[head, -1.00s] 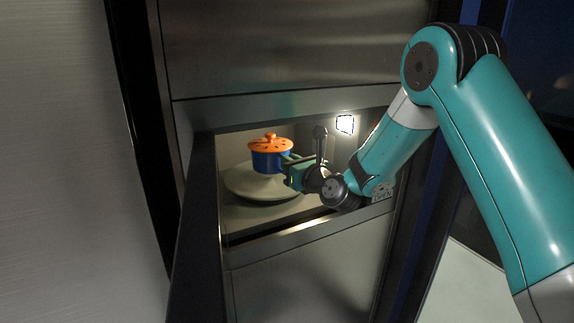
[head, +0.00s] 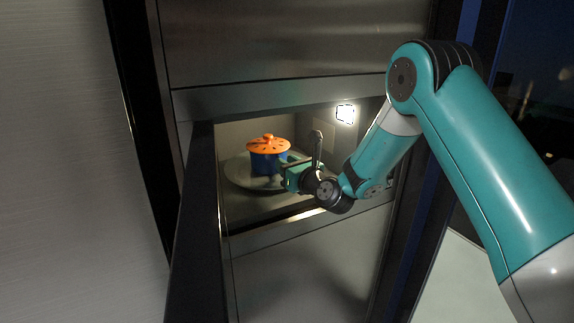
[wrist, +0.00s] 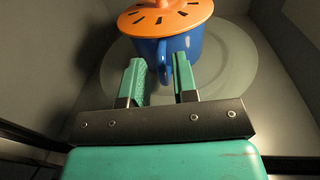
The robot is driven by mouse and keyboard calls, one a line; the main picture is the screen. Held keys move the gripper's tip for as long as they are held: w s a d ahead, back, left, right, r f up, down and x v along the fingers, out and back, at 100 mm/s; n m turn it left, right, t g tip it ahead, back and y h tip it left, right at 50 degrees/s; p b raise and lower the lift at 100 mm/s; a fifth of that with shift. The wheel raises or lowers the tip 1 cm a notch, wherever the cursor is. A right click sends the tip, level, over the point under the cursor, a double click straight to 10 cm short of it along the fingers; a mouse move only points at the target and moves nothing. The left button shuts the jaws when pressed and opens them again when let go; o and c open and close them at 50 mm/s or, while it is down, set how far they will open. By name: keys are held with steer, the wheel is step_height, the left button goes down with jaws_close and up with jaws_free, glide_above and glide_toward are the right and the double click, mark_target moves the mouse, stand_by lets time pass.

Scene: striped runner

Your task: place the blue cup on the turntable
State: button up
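The blue cup (head: 268,165) wears an orange lid (head: 268,144) with dark slots and stands upright on the pale round turntable (head: 236,172) inside an open compartment. In the wrist view the cup (wrist: 187,45) appears over the middle of the turntable (wrist: 238,65); its base is partly hidden by my fingers. My gripper (wrist: 160,80) is at the cup's near side, its two teal fingers apart. The cup's handle shows between the fingertips, with a visible gap beside the left finger. In the head view my gripper (head: 290,172) reaches in from the right.
The compartment is narrow, with side walls and a front sill (head: 275,226) below my wrist. Its open door (head: 192,225) stands at the left. A bright light panel (head: 345,113) is at the upper right.

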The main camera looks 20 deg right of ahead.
steer(key=shift+o, duration=0.5)
steer(key=shift+r, duration=0.15)
steer(key=shift+s+d, duration=0.1)
steer(key=shift+s, duration=0.15)
steer(key=b+v, duration=0.8)
steer(key=v, duration=0.3)
steer(key=s+a+r+n+g+y, duration=0.1)
steer(key=s+a+n+g+y, duration=0.75)
steer(key=n, duration=1.25)
steer(key=s+f+n+g+h, duration=0.2)
steer(key=s+n+g+h, duration=0.6)
steer(key=s+n, duration=1)
steer(key=s+h, duration=0.1)
steer(key=s, duration=0.4)
steer(key=shift+d+f+n+g, duration=0.15)
steer(key=shift+d+n+g, duration=0.05)
steer(key=shift+n+g, duration=0.2)
steer(key=shift+h, duration=0.25)
